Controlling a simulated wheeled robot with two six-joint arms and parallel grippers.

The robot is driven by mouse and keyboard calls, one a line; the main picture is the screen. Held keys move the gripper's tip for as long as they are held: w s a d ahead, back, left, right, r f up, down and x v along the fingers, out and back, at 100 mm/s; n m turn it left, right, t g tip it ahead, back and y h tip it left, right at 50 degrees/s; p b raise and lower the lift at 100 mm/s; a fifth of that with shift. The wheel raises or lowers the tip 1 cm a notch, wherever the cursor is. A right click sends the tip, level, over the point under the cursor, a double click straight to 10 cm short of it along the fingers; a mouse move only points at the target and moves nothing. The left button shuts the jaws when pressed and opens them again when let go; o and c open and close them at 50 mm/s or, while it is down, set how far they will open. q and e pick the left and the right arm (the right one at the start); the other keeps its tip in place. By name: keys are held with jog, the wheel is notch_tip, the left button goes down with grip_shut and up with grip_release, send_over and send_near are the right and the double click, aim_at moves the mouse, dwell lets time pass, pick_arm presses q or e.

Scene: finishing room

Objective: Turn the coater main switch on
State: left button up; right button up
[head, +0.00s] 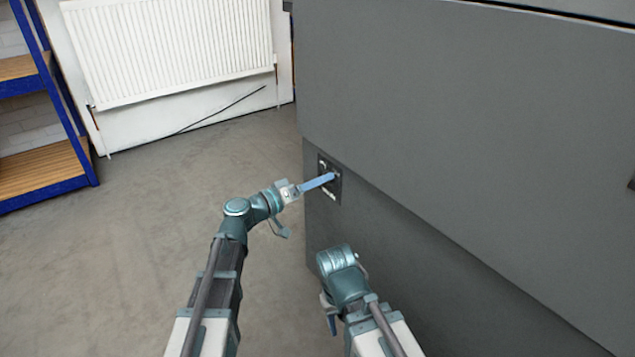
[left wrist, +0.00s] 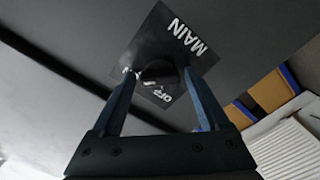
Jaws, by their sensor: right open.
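The main switch is on a small black plate (left wrist: 185,28) marked MAIN and OFF, on the side of the grey coater (head: 440,130). In the head view the plate (head: 323,163) is partly covered by my left gripper (head: 334,176), whose blue fingers reach up to it. In the left wrist view a dark round knob (left wrist: 158,72) lies between the spread fingertips of my left gripper (left wrist: 160,75). The fingers look open around it; contact is not clear. The knob's exact angle is hard to see. My right gripper (head: 331,322) is open and empty, low beside the coater and apart from the switch.
The coater's dark side wall fills the right of the head view, its upper part overhanging the lower. A white radiator (head: 175,45) stands at the back wall, with a blue-framed shelf (head: 45,170) at the left. The grey floor (head: 110,240) between is clear.

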pick_arm(q)
jog(key=shift+o, duration=0.6)
jog(key=v, duration=1.3)
jog(key=shift+s+a, duration=0.25)
jog(key=shift+a, duration=0.1)
